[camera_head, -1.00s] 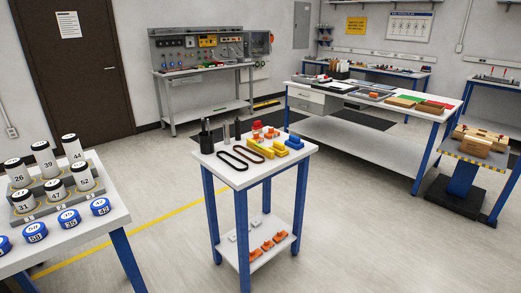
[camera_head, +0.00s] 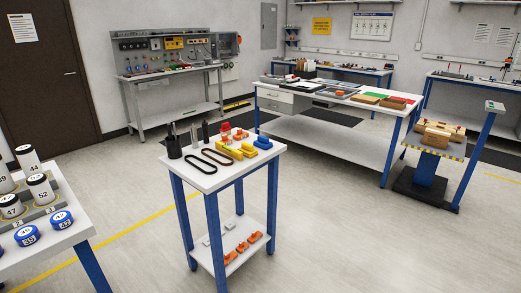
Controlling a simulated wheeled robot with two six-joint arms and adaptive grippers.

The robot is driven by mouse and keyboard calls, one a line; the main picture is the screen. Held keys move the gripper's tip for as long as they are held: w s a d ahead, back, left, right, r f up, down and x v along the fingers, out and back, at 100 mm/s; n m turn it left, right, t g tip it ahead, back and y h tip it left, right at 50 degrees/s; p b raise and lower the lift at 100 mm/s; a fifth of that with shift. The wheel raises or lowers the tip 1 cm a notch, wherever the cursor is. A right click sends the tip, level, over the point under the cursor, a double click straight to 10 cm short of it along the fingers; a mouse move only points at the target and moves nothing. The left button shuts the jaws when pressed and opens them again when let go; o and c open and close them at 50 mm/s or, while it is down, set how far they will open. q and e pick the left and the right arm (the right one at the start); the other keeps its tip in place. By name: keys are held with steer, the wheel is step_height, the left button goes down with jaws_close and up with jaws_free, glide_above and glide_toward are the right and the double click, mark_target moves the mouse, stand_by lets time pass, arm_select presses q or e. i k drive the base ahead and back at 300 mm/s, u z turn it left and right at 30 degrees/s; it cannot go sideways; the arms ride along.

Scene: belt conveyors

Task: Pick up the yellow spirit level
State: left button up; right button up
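A small white-topped table with blue legs (camera_head: 210,185) stands in the middle of the view. Several yellow pieces lie on its top. A long yellow piece (camera_head: 223,149) lies beside the dark belt loops, and a blockier yellow piece (camera_head: 247,150) lies to its right. They are too small for me to tell which, if any, is the spirit level. Neither of my grippers is in view.
The small table also holds a black cup (camera_head: 173,147), dark belt loops (camera_head: 204,162), a blue block (camera_head: 263,142) and orange parts. A table with numbered cylinders (camera_head: 41,188) stands at left. A long workbench (camera_head: 301,97) stands behind. The floor between is clear.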

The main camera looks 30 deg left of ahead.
mark_target(237, 155)
steer(key=u, duration=0.05)
steer(key=i, duration=3.5)
steer(key=u, duration=1.3)
